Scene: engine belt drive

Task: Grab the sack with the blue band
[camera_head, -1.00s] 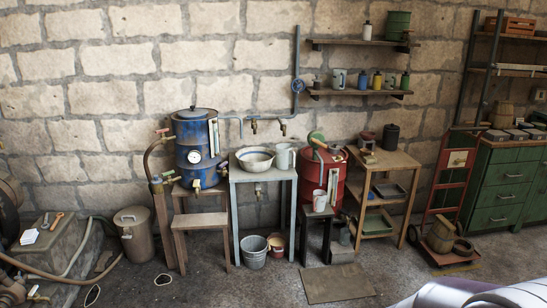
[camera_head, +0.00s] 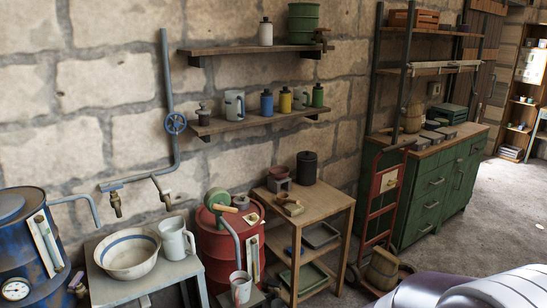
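I cannot make out a sack with a blue band in the head view. A white bowl with a blue band (camera_head: 127,252) stands on the small grey table at the lower left, but it is a bowl. A tan rounded container (camera_head: 411,117) stands on the green cabinet, and a brown one (camera_head: 382,268) stands at the foot of the red hand truck. No blue band shows on either, and I cannot tell exactly what they are. Neither of my grippers is in view. A smooth white part, probably mine, fills the lower right corner.
A red drum (camera_head: 226,250), a wooden stand (camera_head: 332,203) and a red hand truck (camera_head: 383,200) line the wall. Right of them is a green cabinet (camera_head: 440,190). Open floor (camera_head: 500,225) lies at the right, with a shelf unit (camera_head: 525,100) far back.

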